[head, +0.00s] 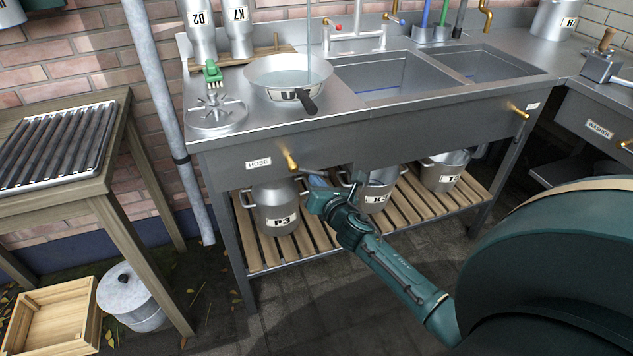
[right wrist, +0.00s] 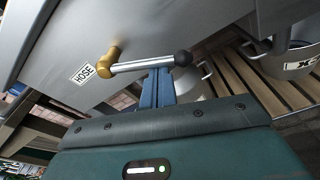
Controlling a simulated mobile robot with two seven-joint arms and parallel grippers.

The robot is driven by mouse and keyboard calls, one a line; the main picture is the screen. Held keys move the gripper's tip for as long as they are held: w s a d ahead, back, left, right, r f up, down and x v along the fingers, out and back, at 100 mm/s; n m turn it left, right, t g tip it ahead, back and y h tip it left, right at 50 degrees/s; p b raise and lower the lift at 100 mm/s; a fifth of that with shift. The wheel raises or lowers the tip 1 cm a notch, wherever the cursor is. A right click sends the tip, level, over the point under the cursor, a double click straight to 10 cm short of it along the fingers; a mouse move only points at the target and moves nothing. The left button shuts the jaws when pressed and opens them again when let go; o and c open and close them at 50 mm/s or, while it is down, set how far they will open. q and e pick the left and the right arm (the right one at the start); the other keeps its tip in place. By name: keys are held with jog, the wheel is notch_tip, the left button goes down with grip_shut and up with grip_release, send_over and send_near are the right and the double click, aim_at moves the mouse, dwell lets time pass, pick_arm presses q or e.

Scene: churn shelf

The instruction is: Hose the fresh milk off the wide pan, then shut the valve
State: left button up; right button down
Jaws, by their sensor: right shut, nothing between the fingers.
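The wide pan (head: 256,77), with a dark handle and a partly readable label, sits on the counter left of the sinks. A thin clear stream (head: 309,42) falls into it from above. Pale bluish liquid (head: 286,77) covers its inside; I cannot make out milk. The valve marked HOSE (head: 291,161) is on the counter's front panel. Its lever (right wrist: 145,65) sticks out sideways from a brass hub to a black knob in the right wrist view. My right gripper (head: 316,182) is shut and empty, its blue fingertips (right wrist: 162,76) close beneath the lever. Contact is unclear. My left gripper is not seen.
A green brush (head: 213,74) and a metal spider-like fitting (head: 217,112) lie left of the pan. Another brass valve (head: 518,110) is at the panel's right. Pots, including P3 (head: 277,208), stand on the slatted lower shelf (head: 268,256). A wooden table (head: 110,165) is at left.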

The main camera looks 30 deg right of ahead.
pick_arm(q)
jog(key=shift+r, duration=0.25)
pick_arm(e)
jog(key=shift+r, duration=0.15)
jog(key=shift+d+r+n+h+p, duration=0.35)
jog(key=shift+r+n+p, duration=0.3)
jog(key=shift+n+p, duration=0.4)
jog(key=shift+s+d+r+n+p, duration=0.1)
jog(key=shift+r+n+p, duration=0.05)
jog(key=shift+n+p, duration=0.15)
jog(key=shift+r+p, duration=0.1)
jog(key=shift+p, duration=0.2)
jog(key=shift+d+r+n+h+p, duration=0.15)
jog(key=shift+r+n+h+p, duration=0.2)
jog(key=shift+n, duration=0.3)
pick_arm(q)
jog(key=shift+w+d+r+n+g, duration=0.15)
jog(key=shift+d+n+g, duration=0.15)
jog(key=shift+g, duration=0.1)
pick_arm(e)
jog(key=shift+f, duration=0.15)
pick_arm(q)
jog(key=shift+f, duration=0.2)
